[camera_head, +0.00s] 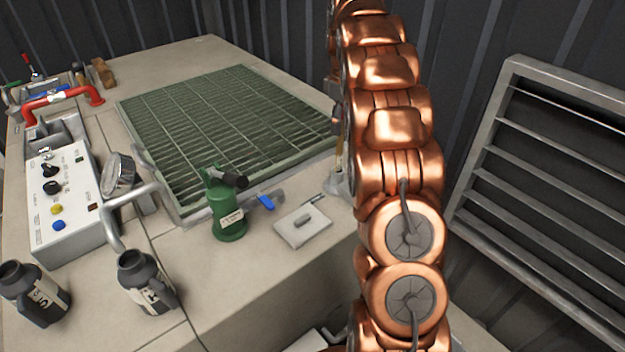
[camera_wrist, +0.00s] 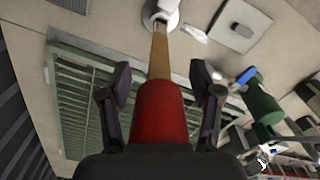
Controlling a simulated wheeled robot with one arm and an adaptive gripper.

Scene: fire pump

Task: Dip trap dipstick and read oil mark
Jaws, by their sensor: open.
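In the wrist view the dipstick's red handle (camera_wrist: 160,115) lies between the two fingers of my gripper (camera_wrist: 160,72), which is open. Gaps show beside the handle. The brass-coloured rod (camera_wrist: 159,55) runs from the handle to a pale round fitting (camera_wrist: 162,14), where its far end is hidden. I cannot see any oil mark. In the head view, a short piece of the rod (camera_head: 339,152) shows beside my copper arm, above the pale fitting (camera_head: 340,187) on the bench. My arm hides the handle and most of the gripper there.
A green grating (camera_head: 225,125) covers the bench's middle. A green canister (camera_head: 228,212) with a blue lever and a flat grey plate (camera_head: 303,227) with a handle stand near the fitting. A control box (camera_head: 62,195) and dark bottles (camera_head: 145,282) are at left. A louvred frame (camera_head: 545,170) is at right.

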